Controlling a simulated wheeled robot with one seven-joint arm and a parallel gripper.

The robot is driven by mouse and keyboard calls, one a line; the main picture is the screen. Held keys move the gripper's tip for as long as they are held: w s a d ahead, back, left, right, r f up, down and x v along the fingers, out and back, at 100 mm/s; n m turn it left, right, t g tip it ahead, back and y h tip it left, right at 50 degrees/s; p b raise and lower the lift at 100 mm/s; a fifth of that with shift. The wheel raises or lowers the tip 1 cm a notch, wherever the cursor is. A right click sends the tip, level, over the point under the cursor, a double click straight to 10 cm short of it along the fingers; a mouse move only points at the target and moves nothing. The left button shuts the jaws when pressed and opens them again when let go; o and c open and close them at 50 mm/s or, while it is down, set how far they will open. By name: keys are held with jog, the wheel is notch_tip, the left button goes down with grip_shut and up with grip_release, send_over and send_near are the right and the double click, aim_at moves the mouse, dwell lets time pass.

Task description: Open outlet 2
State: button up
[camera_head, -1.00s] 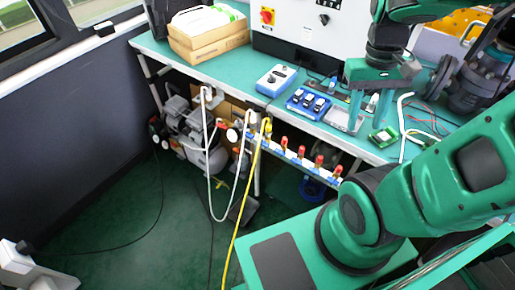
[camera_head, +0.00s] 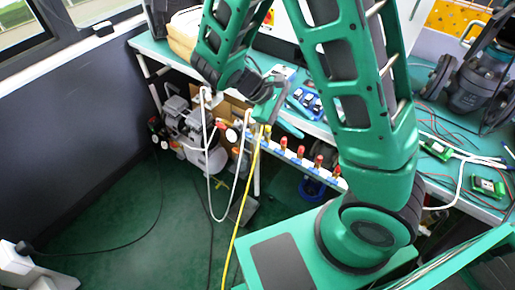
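A blue-and-white manifold rail (camera_head: 310,165) runs along the bench's front edge, with several red-topped outlet valves, such as a red valve (camera_head: 300,152) and a red valve (camera_head: 283,142). I cannot read outlet numbers, so I cannot tell which is outlet 2. My gripper (camera_head: 279,118) is at the left end of the rail, above and close to the hose fittings. Its two green fingers appear apart, with nothing seen between them. My gripper and arm cover part of the bench. I cannot tell if the gripper touches anything.
A white hose (camera_head: 208,150) and a yellow hose (camera_head: 243,205) hang in front of the rail's left end. A round gauge (camera_head: 232,135) and a compressor (camera_head: 185,120) are to the left, under the bench. The green floor (camera_head: 120,235) at left is mostly clear, apart from black cables.

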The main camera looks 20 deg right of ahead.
aim_at(262, 144)
jog(key=a+f+n+t+h, duration=0.6)
jog(key=a+f+n+t, duration=0.8)
jog(key=a+n, duration=0.4)
jog(key=w+d+m, duration=0.1)
jog(key=w+d, duration=0.4)
jog(key=d, duration=0.2)
jog(key=shift+w+d+f+g, duration=0.25)
jog(key=shift+d+f+g, duration=0.05)
jog(key=shift+g, duration=0.1)
jog(key=shift+c, duration=0.3)
jog(key=c, duration=0.7)
